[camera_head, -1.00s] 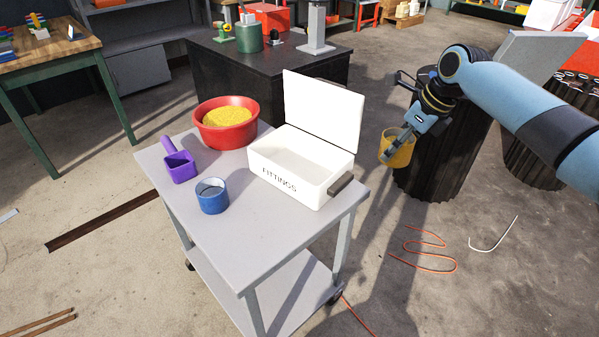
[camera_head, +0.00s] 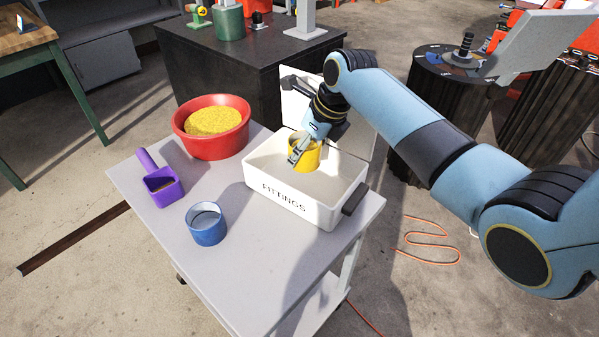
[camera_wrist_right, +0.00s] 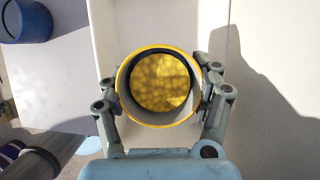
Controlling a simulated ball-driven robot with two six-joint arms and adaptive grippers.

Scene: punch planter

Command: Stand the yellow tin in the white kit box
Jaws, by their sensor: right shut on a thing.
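The yellow tin (camera_head: 306,157) is held upright or nearly so by my right gripper (camera_head: 297,152), over the open white kit box (camera_head: 300,205). Its lower part appears within the box opening; I cannot tell whether it touches the floor. In the right wrist view the right gripper (camera_wrist_right: 160,95) has one finger on each side of the tin (camera_wrist_right: 125,97), whose inside shows yellow. The box is marked FITTINGS, and its lid stands open at the back, partly hidden by my arm. My left gripper is not in view.
The box stands on a grey cart (camera_head: 235,262). To its left are a red bowl (camera_head: 195,148) of yellow grains, a purple scoop (camera_head: 165,192) and a blue tin (camera_head: 206,228). The cart's front is clear. A dark cabinet (camera_head: 222,75) stands behind.

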